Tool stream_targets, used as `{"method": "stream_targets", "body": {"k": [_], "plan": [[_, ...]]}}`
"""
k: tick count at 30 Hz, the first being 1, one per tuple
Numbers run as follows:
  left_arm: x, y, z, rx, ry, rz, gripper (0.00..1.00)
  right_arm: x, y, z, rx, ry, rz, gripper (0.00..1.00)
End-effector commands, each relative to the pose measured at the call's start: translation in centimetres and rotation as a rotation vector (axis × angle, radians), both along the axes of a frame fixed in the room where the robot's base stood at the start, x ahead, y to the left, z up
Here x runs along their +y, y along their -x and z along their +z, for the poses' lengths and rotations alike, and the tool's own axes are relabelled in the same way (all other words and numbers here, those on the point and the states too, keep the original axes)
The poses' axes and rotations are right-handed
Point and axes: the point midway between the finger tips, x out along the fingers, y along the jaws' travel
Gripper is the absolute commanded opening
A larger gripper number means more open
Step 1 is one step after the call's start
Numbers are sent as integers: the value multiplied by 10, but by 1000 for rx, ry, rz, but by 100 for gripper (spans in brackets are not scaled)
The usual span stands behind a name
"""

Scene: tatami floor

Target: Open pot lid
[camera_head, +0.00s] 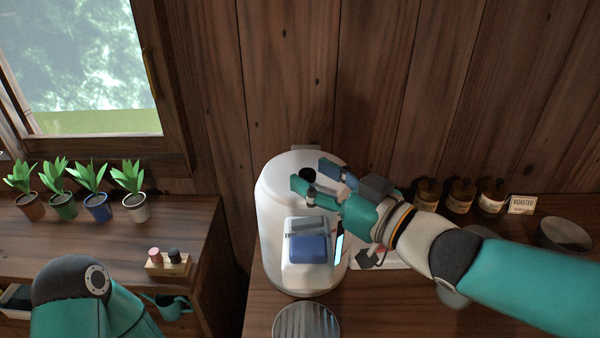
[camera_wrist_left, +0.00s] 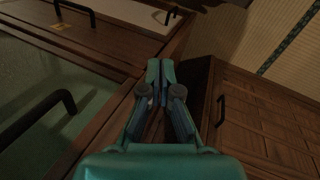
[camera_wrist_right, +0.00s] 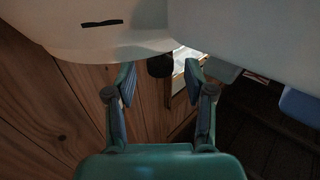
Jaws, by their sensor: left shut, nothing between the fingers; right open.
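The white electric pot (camera_head: 270,235) stands on the wooden counter in the middle of the head view. It has a blue-grey front panel (camera_head: 308,249). Its domed lid (camera_head: 290,168) looks closed. My right gripper (camera_head: 316,178) is over the upper right of the pot, fingers apart. A small round black part (camera_head: 307,173) shows beside its fingertips; I cannot tell whether they touch it. In the right wrist view the open fingers (camera_wrist_right: 160,74) point at white surfaces, with a dark part (camera_wrist_right: 160,66) between them. My left gripper (camera_wrist_left: 160,72) is shut and empty, away from the pot.
A ribbed round dish (camera_head: 306,320) lies in front of the pot. Several brown jars (camera_head: 459,195) and a small sign (camera_head: 522,204) stand at the back right, near a dark bowl (camera_head: 565,234). Potted plants (camera_head: 96,206) and a small wooden stand (camera_head: 168,264) are on the left counter.

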Motion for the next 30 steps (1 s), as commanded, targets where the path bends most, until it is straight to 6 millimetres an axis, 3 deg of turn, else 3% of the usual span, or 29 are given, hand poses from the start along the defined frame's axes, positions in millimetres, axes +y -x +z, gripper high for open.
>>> {"method": "stream_targets", "body": {"k": [6,16,25,30], "plan": [[0,0,0,0,0,0,0,14,-14,0,-1,-1,1,53],[0,0,0,0,0,0,0,16,-16,0,-1,-1,-1,53],[0,0,0,0,0,0,0,15,-16,0,-1,-1,-1,3],[0,0,0,0,0,0,0,15,-16,0,-1,-1,-1,0]]}}
